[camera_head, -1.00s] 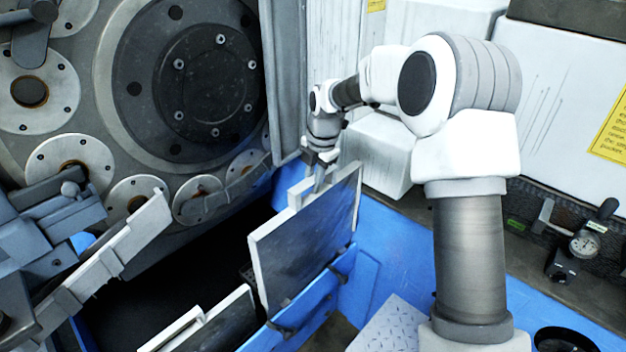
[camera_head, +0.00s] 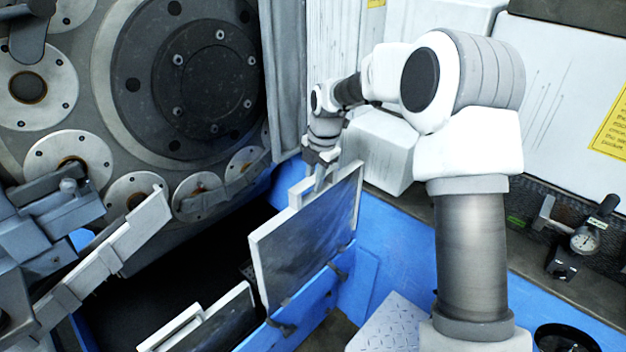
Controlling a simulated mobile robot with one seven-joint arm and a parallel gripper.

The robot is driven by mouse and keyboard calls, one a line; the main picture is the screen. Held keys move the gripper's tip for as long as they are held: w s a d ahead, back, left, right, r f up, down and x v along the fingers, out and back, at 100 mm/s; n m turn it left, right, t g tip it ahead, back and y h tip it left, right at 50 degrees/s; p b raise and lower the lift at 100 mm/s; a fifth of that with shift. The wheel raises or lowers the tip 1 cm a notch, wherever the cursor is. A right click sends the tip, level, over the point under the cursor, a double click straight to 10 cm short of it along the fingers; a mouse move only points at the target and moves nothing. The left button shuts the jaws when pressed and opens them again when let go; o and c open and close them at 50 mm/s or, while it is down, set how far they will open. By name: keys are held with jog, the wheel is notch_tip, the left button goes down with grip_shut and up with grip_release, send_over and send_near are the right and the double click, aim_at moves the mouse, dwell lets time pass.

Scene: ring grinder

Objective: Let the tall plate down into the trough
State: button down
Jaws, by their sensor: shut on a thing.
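The tall plate (camera_head: 305,243) is a dark grey panel with a pale rim, standing upright and slightly tilted in the picture. My gripper (camera_head: 322,178) is shut on its top edge, near the pale raised block. The plate stands at the right side of the dark trough (camera_head: 175,285), along the blue wall (camera_head: 310,315). Its lower edge is close to the blue wall and a dark bracket. I cannot tell whether its bottom touches anything.
A second, lower plate (camera_head: 215,325) stands at the front of the trough. The large round grinder face (camera_head: 205,75) with several flanged discs is behind. A grey metal arm (camera_head: 110,245) reaches in from the left. White boxes (camera_head: 385,150) stand behind my arm.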

jog(key=shift+s+d+r, duration=0.15)
jog(key=shift+s+d, duration=0.05)
jog(key=shift+d, duration=0.1)
dwell(0.4)
jog(key=c, duration=0.8)
grip_release()
jog(key=shift+o, duration=0.4)
jog(key=shift+s+f, duration=0.15)
jog(key=shift+f, duration=0.1)
notch_tip(320, 180, up, 18)
jog(key=s+d, duration=0.2)
jog(key=shift+d+f+p, duration=0.15)
jog(key=shift+f+p, duration=0.1)
jog(key=shift+p, duration=0.1)
jog(key=shift+s, duration=0.1)
